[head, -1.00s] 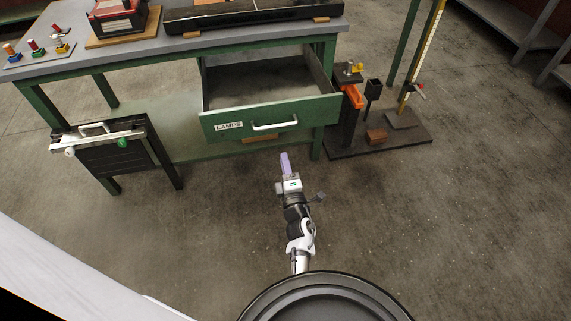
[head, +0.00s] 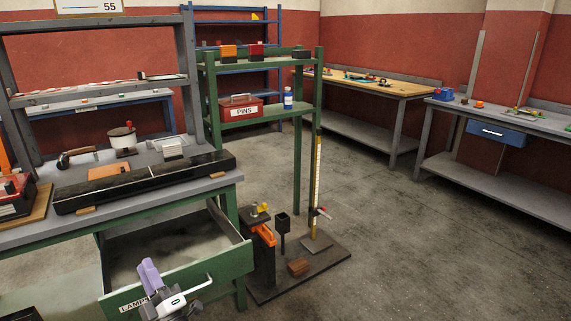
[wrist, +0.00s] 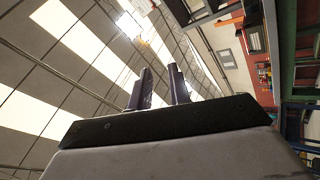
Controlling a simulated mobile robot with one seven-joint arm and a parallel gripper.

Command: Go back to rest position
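My gripper (head: 150,272) shows at the lower left of the head view, its purple fingers pointing up in front of the open drawer. In the wrist view, the two dark fingers of my gripper (wrist: 160,84) stand apart with nothing between them. The wrist camera looks up at the ceiling (wrist: 60,75) and its light panels. Most of my arm is out of the head view.
The green drawer (head: 222,275) labelled LAMPS is pulled out of the bench (head: 215,187). To its right a dark base plate (head: 330,262) carries a post and fixtures. Open floor (head: 440,255) lies to the right.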

